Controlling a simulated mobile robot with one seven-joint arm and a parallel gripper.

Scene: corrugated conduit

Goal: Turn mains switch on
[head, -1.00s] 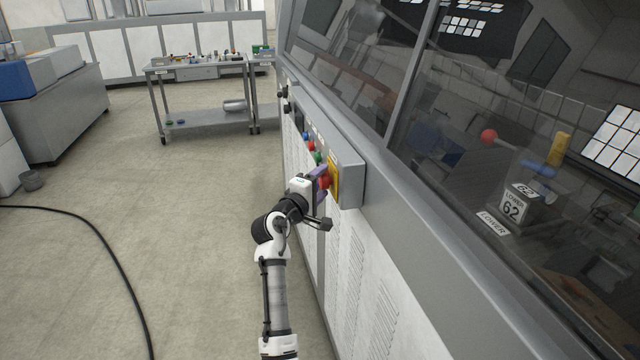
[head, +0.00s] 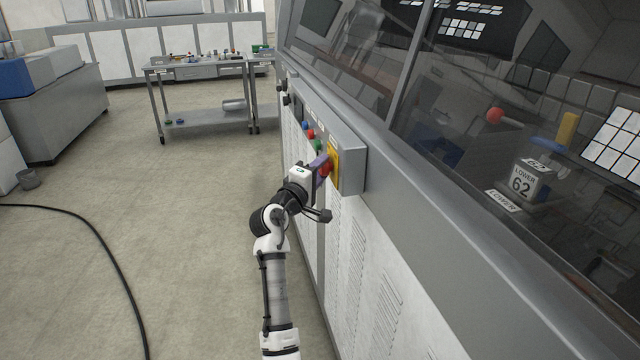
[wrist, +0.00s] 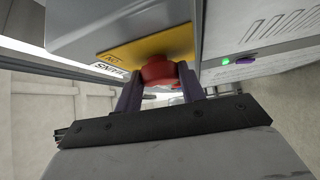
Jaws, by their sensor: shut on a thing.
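The mains switch is a red knob (wrist: 160,72) on a yellow plate (wrist: 135,50) with a label reading "MAINS" beside it and "ON" on the plate. In the head view the red knob (head: 326,169) sits at the near end of the grey control box, in front of the yellow plate (head: 333,165). My gripper (wrist: 160,85) has its purple fingers on both sides of the red knob and is shut on it. In the head view my gripper (head: 320,165) reaches the plate from the left, partly covering the knob. A green light (wrist: 226,61) glows on the white panel.
Sloped glass windows rise above the cabinet. A steel table (head: 205,65) with small items stands behind. A black cable (head: 100,240) lies on otherwise open floor at left.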

